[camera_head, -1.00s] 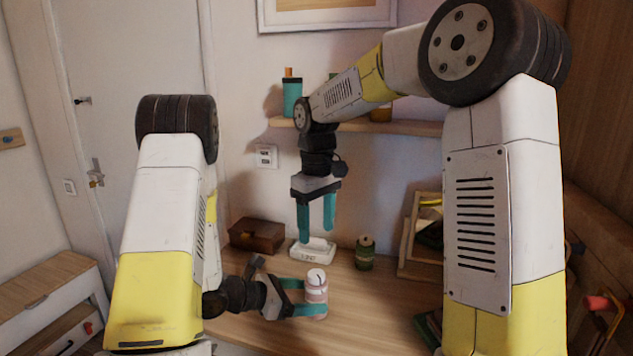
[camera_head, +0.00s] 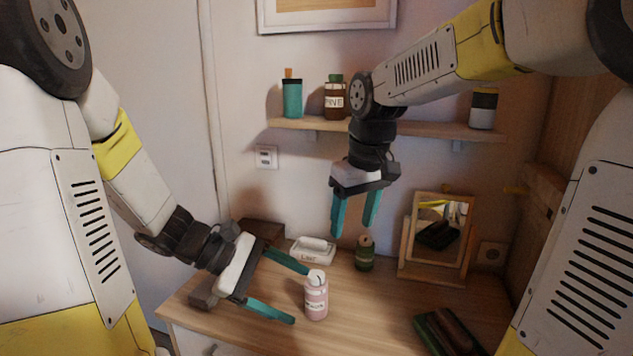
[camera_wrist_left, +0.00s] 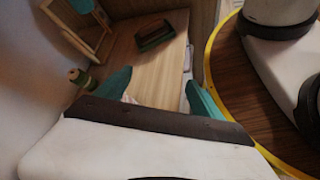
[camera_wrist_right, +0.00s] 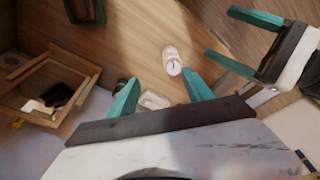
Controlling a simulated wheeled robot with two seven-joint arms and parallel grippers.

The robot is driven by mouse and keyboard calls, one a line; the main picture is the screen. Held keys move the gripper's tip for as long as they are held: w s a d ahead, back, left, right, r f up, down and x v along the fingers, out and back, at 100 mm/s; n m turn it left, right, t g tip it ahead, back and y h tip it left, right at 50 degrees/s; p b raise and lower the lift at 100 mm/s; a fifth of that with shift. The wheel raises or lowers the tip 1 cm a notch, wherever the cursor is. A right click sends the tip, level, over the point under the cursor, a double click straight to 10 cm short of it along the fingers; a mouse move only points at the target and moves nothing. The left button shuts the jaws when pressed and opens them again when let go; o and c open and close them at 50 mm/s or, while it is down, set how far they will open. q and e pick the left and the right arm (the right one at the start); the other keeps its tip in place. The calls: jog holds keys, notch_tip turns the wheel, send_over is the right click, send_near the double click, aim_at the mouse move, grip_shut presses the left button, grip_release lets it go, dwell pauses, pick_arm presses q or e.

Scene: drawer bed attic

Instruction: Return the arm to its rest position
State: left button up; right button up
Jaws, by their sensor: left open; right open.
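My left gripper (camera_head: 287,290) is open and empty, low over the desk's left part, its teal fingers pointing toward the pink bottle (camera_head: 316,295). The bottle stands upright on the desk just right of the fingertips. My right gripper (camera_head: 353,232) is open and empty, pointing down above the back of the desk, near the green jar (camera_head: 365,254). In the right wrist view its fingers (camera_wrist_right: 160,98) are apart, with the pink bottle (camera_wrist_right: 172,61) beyond them. In the left wrist view the left fingers (camera_wrist_left: 152,88) are spread, and the bottle is mostly hidden.
The wooden desk (camera_head: 260,327) holds a white labelled dish (camera_head: 312,254), a brown box (camera_head: 260,231), a framed mirror (camera_head: 437,235) and a dark green tray (camera_head: 447,332). A wall shelf (camera_head: 420,128) with bottles and a jar is behind my right arm.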

pick_arm(q)
jog(key=s+a+r+m+t+y, duration=0.5)
jog(key=a+r+m+y, duration=0.4)
jog(key=m, duration=0.3)
jog(key=shift+s+r+m, duration=0.15)
jog(key=shift+r+m, duration=0.25)
jog(key=shift+r, duration=0.5)
pick_arm(e)
jog(key=s+d+m+t+y, duration=0.1)
jog(key=s+d+m+t, duration=0.3)
jog(key=s, duration=0.9)
jog(key=d+m, duration=0.1)
jog(key=d, duration=0.2)
